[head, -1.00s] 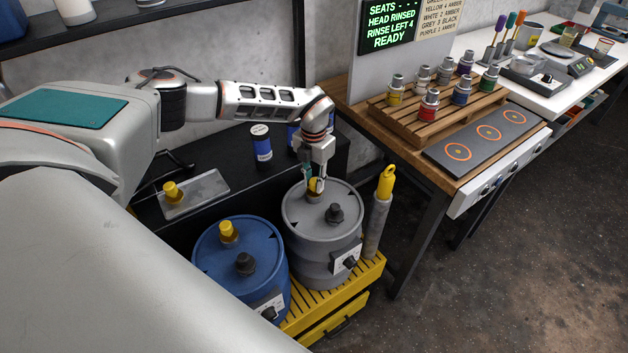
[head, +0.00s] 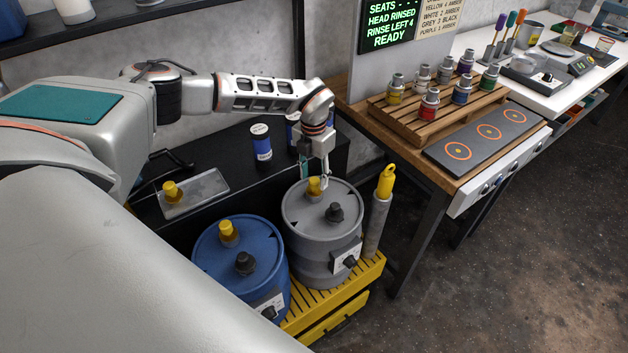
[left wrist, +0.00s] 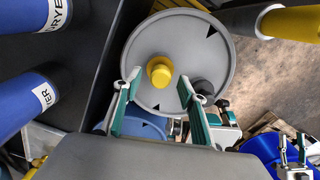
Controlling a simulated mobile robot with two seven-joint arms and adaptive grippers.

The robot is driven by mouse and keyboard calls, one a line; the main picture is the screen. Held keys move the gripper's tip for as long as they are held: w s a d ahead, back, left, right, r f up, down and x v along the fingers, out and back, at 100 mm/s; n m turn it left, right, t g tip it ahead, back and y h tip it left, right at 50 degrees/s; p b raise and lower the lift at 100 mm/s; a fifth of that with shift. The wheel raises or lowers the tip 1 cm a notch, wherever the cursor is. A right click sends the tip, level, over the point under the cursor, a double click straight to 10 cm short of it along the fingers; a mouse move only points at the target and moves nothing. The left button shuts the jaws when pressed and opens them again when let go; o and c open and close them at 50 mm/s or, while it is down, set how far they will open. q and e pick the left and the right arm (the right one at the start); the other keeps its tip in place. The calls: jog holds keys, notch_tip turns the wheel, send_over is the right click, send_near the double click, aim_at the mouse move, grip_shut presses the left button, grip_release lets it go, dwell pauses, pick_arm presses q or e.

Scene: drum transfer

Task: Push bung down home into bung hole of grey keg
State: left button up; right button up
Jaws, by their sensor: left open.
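The grey keg (head: 318,262) stands upright on a yellow slatted pallet. The yellow bung (head: 314,187) stands up from the keg's top, towards its back edge. How deep it sits in the hole is hidden. My left gripper (head: 314,180) is open at the bung, its fingers pointing down. In the left wrist view the bung (left wrist: 160,70) shows ahead of the spread fingertips (left wrist: 157,84), with space on both sides. A black plug (head: 334,212) sits on the same keg top. What looks like my right gripper (left wrist: 292,150) is small at the lower right of that view.
A blue keg (head: 238,280) with a yellow bung and a black plug stands left of the grey keg. A yellow-topped grey cylinder (head: 376,225) stands close on the right. Behind are a metal tray (head: 205,190) with a yellow bung and a blue-and-white container (head: 261,145).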

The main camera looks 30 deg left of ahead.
aim_at(314, 180)
pick_arm(q)
notch_tip(314, 180, up, 10)
dwell(0.3)
